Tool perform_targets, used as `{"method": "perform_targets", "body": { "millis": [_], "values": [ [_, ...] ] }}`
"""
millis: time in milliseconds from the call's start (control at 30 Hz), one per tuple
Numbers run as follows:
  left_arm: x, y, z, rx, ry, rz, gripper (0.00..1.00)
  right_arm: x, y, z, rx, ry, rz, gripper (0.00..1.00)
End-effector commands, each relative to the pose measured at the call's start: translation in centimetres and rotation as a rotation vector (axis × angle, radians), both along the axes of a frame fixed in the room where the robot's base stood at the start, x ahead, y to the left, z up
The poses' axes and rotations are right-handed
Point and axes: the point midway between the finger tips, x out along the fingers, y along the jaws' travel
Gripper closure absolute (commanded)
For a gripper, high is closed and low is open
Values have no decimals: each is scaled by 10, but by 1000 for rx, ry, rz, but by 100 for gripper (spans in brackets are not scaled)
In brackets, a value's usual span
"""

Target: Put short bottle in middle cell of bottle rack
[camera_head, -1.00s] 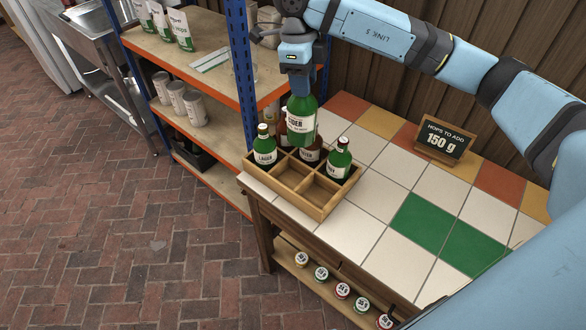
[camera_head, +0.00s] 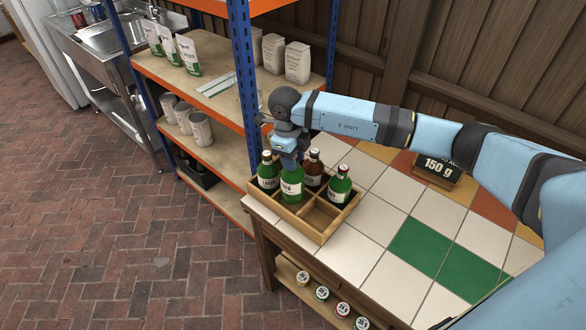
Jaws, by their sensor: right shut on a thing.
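My right gripper (camera_head: 289,158) points down and is shut on the neck of a short green bottle (camera_head: 291,186) with a white label. The bottle is upright, its lower part within the middle cell of the near row of the wooden bottle rack (camera_head: 313,234). I cannot tell if its base touches the rack floor. A green bottle (camera_head: 268,174) stands in the cell to its left. The near-row cell to its right is empty. Behind are a brown bottle (camera_head: 313,170) and, at right, another green bottle (camera_head: 340,188). My left gripper is out of view.
The rack stands at the left end of a tiled table (camera_head: 384,217). Blue shelf uprights (camera_head: 242,80) rise close behind the gripper. The tiles right of the rack are clear.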

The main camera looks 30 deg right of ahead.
Motion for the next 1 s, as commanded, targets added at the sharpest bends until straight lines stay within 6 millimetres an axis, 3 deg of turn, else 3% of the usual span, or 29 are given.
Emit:
{"method": "perform_targets", "body": {
  "millis": [200,467,867,900,1000],
  "values": [
    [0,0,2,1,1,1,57,0,0,-12,1,0,0,100],
    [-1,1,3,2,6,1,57,0,1,-46,1,-2,0,100],
    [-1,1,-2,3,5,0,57,1,0,-53,2,-2,0,100],
    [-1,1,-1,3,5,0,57,0,0,-52,1,-1,0,58],
    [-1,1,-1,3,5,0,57,0,0,-52,1,-1,0,42]
  ]
}}
